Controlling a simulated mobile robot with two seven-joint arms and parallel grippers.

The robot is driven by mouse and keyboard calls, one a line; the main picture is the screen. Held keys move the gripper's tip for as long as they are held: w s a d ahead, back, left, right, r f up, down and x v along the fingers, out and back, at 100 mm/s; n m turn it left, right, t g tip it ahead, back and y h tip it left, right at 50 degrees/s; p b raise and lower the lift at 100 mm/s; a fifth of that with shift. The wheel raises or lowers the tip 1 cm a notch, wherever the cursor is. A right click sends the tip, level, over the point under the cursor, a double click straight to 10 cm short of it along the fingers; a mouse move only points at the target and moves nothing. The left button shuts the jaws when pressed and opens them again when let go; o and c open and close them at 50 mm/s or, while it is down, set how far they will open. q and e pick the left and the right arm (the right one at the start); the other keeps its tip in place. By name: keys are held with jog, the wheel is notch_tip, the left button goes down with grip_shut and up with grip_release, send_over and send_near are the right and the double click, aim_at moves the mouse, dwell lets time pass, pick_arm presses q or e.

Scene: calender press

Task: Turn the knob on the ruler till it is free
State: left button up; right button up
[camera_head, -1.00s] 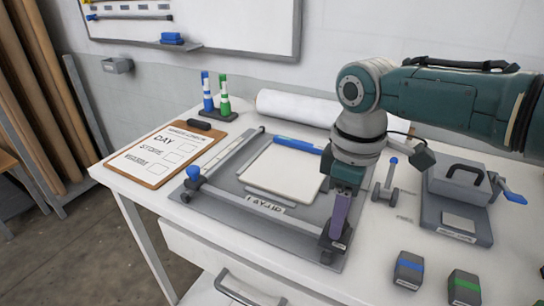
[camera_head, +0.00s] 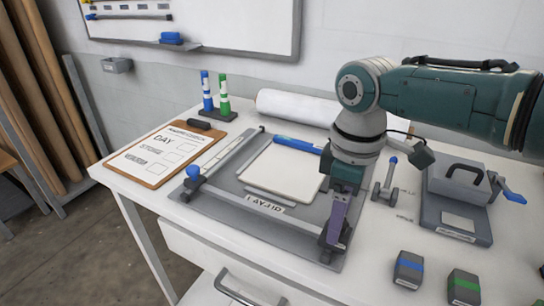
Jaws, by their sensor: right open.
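A grey layout board (camera_head: 226,199) lies on the white table. A round blue knob (camera_head: 193,172) stands at the bar's left end. My right gripper (camera_head: 333,235) points down at the bar's right end, over a dark clamp-like block there. It is open. Its fingers and the block overlap in the picture, so any knob at that end is hidden and I cannot tell whether they touch it. My left gripper is not in view.
A clipboard (camera_head: 150,169), marker stand (camera_head: 218,114) and paper roll (camera_head: 300,107) lie behind and left. A grey press with a blue-handled crank (camera_head: 455,208) stands right. Two small blocks, blue-banded (camera_head: 408,270) and green-banded (camera_head: 463,288), sit front right. A pale sheet (camera_head: 284,172) lies on the board.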

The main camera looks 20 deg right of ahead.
jog(key=shift+r, duration=0.1)
jog(key=shift+r, duration=0.3)
notch_tip(320, 180, up, 9)
jog(key=p, duration=0.1)
dwell(0.3)
